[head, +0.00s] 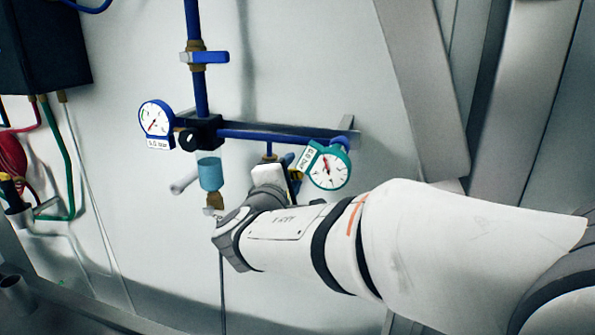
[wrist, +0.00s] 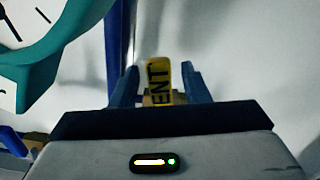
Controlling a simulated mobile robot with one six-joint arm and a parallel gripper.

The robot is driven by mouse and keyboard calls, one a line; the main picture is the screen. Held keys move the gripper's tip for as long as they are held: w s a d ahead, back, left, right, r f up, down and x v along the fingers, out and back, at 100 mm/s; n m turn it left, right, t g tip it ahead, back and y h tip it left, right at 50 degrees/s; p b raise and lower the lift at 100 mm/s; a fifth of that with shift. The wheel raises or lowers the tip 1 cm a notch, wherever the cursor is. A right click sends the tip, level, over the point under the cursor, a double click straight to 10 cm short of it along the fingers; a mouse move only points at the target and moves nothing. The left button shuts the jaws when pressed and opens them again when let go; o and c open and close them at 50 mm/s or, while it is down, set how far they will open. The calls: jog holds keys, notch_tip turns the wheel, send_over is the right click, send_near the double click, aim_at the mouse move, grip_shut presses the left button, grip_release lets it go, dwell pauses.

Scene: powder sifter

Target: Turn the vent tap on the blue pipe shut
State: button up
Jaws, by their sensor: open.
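The vent tap shows in the wrist view as a yellow handle plate (wrist: 158,82) with black letters reading "ENT", with brass behind it. My gripper (wrist: 159,70) is open, with one blue finger on each side of the plate and gaps between. I cannot tell how deep the plate sits between the fingers. In the head view the blue pipe (head: 270,131) runs across the wall panel. My gripper (head: 287,172) is below it, and my arm and wrist hide most of the tap there. The blue pipe's vertical piece (wrist: 119,45) shows behind the left finger.
A teal-rimmed gauge (head: 327,169) hangs close right of my gripper; it also shows in the wrist view (wrist: 40,60). A blue-rimmed gauge (head: 156,119) and a blue-handled valve (head: 205,57) are farther left and up. A filter bowl (head: 210,173) hangs left of my wrist.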

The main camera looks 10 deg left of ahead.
grip_shut()
dwell(0.4)
